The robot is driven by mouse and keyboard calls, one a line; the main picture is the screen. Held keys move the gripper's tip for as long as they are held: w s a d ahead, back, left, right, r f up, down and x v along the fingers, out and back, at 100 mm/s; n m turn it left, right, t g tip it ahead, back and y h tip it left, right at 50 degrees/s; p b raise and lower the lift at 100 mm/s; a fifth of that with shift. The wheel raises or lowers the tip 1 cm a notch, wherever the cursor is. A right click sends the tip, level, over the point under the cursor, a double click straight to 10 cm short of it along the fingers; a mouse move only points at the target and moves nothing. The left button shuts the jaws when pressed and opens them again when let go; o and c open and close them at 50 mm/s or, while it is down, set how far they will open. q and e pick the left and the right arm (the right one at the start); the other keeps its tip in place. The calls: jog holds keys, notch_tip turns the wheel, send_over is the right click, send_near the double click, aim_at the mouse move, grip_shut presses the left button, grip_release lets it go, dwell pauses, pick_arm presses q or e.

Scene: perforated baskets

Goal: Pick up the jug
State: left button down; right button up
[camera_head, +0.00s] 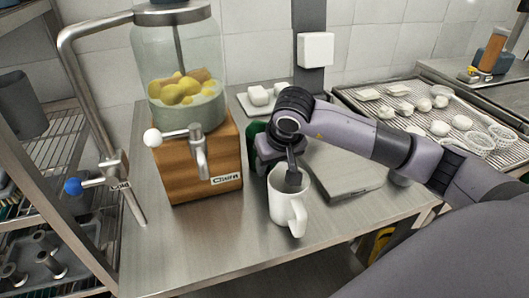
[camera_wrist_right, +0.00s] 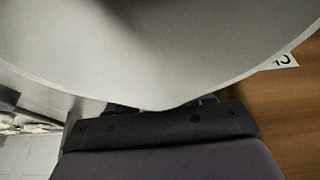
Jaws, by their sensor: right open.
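The white jug (camera_head: 281,209) stands upright on the steel counter, its handle turned to the front right. My right gripper (camera_head: 292,179) reaches down from above at the jug's mouth. A dark finger shows at or inside the rim; the other finger is hidden. In the right wrist view the jug's pale, rounded surface (camera_wrist_right: 150,50) fills the upper part, close to the camera. The right gripper is open, and I cannot tell whether it touches the jug. My left gripper is not in view.
A glass drink dispenser (camera_head: 182,100) on a wooden block (camera_head: 200,170) stands close left of the jug. A flat grey board (camera_head: 345,178) lies right of it. A perforated rack (camera_head: 440,125) with several pale items is behind right. The counter's front left is clear.

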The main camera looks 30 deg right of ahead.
grip_shut()
jog(key=shift+r, duration=0.15)
